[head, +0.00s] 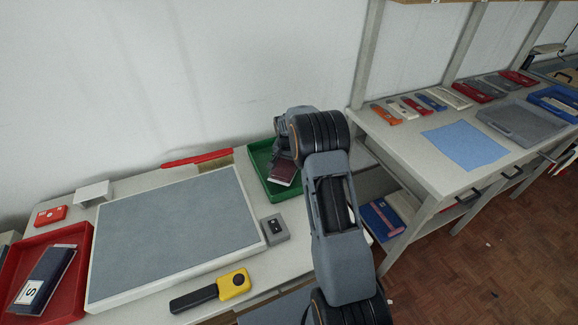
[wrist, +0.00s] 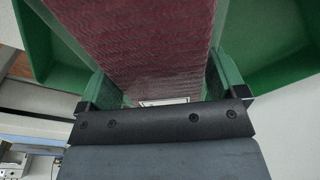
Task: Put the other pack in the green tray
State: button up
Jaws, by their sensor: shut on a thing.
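A maroon pack (head: 283,174) is at the green tray (head: 257,164) in the head view, within the tray's outline. My gripper (head: 287,158) is over the tray, mostly hidden behind my own arm. In the wrist view the ribbed maroon pack (wrist: 145,40) lies between the two fingers of my gripper (wrist: 158,85), and the green tray (wrist: 280,50) shows on both sides of it. My gripper is shut on this pack. I cannot tell whether the pack touches the tray floor. A dark blue pack (head: 45,277) with a white S label lies in the red tray (head: 75,248).
A large grey mat (head: 175,235) covers the table's middle. A small grey box (head: 274,229) and a yellow-and-black tool (head: 232,284) lie near its right and front edges. The wall is close behind. A workbench (head: 400,140) with trays stands at the right.

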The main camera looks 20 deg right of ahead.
jog(key=shift+w+d+f+p, duration=0.15)
jog(key=shift+f+p, duration=0.15)
jog(key=shift+f, duration=0.5)
jog(key=shift+w+f+p, duration=0.1)
jog(key=shift+f+p, duration=0.15)
jog(key=shift+f, duration=0.85)
jog(key=shift+f, duration=0.2)
jog(key=o, duration=0.8)
jog(key=shift+r, duration=0.1)
